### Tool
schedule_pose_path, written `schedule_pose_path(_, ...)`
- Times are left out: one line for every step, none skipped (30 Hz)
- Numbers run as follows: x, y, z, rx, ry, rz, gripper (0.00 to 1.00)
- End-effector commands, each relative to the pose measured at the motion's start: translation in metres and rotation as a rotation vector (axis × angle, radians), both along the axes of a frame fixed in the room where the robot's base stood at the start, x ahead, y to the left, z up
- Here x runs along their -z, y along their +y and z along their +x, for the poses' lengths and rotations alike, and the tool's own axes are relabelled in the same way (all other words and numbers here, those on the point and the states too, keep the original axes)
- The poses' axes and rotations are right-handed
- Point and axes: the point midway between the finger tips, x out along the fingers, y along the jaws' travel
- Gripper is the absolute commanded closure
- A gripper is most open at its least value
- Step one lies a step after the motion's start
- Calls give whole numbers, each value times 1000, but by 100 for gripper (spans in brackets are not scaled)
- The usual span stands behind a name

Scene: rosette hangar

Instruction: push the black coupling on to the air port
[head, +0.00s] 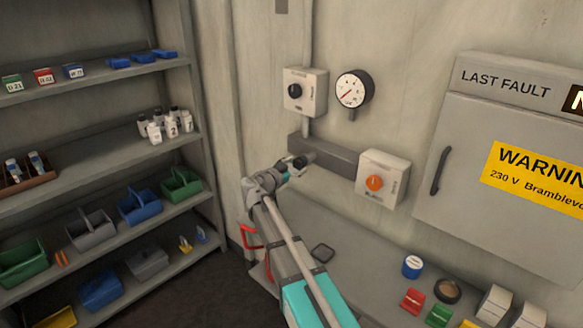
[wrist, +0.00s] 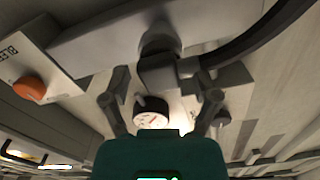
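The black coupling (wrist: 168,74) shows in the wrist view, ahead of my gripper (wrist: 163,85), with a thick black hose (wrist: 262,42) curving from it to the right. Its far end meets or overlaps a dark round fitting, seemingly the air port (wrist: 160,38), on the grey bar. I cannot tell how far it is seated. My fingers stand apart on either side of the coupling, with a visible gap at the left finger. In the head view, my gripper (head: 298,164) is at the grey bar (head: 333,157) on the wall, and the coupling is small and dark there.
A box with an orange knob (head: 374,183) is right of the bar. A black-knob box (head: 294,90) and a gauge (head: 353,89) are above. A bench (head: 330,225) runs below, with small items at right. Shelves (head: 90,145) stand left.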

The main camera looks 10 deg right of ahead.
Motion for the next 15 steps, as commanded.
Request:
schedule_pose_path(0, 0, 0, 0, 0, 0, 3)
schedule_pose_path(0, 0, 0, 0, 0, 0, 3)
schedule_pose_path(0, 0, 0, 0, 0, 0, 3)
schedule_pose_path(0, 0, 0, 0, 0, 0, 3)
schedule_pose_path(0, 0, 0, 0, 0, 0, 3)
schedule_pose_path(0, 0, 0, 0, 0, 0, 3)
schedule_pose_path(0, 0, 0, 0, 0, 0, 3)
schedule_pose_path(0, 0, 0, 0, 0, 0, 3)
schedule_pose_path(0, 0, 0, 0, 0, 0, 3)
schedule_pose_path(0, 0, 0, 0, 0, 0, 3)
schedule_pose_path(0, 0, 0, 0, 1, 1, 3)
schedule_pose_path(0, 0, 0, 0, 1, 1, 3)
schedule_pose_path(0, 0, 0, 0, 1, 1, 3)
schedule_pose_path(0, 1, -1, 0, 1, 1, 3)
schedule_pose_path(0, 1, -1, 0, 1, 1, 3)
